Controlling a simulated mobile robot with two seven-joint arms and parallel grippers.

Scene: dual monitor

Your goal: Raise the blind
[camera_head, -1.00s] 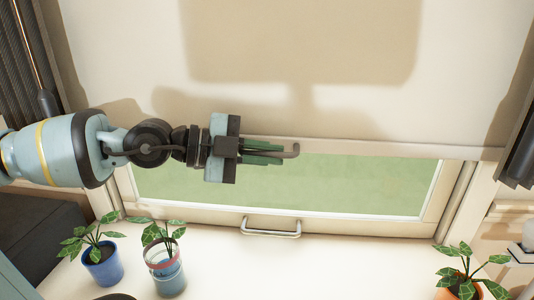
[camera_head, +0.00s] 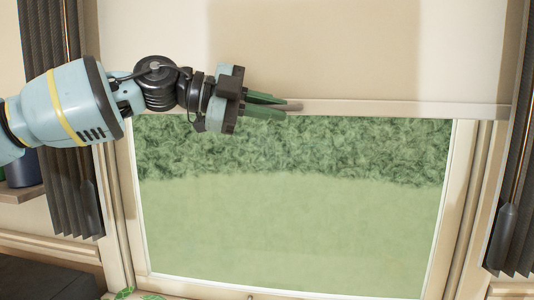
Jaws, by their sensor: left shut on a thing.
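The blind (camera_head: 370,50) is a cream sheet across the upper part of the window, with a pale bottom bar (camera_head: 400,108) running across the frame. Below the bar the window glass (camera_head: 290,215) is bare and shows green hedge and lawn. My left gripper (camera_head: 270,105) comes in from the left at the bar's left part. Its green fingers are shut on the blind's handle (camera_head: 294,107), whose tip sticks out to the right of them. The fingers hide the rest of the handle. My right gripper is not in view.
Dark curtains hang at the left (camera_head: 62,120) and right (camera_head: 515,170) of the window. A shelf (camera_head: 22,193) with a dark pot is at the left edge. Plant leaves (camera_head: 125,293) show at the bottom left. The space before the glass is clear.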

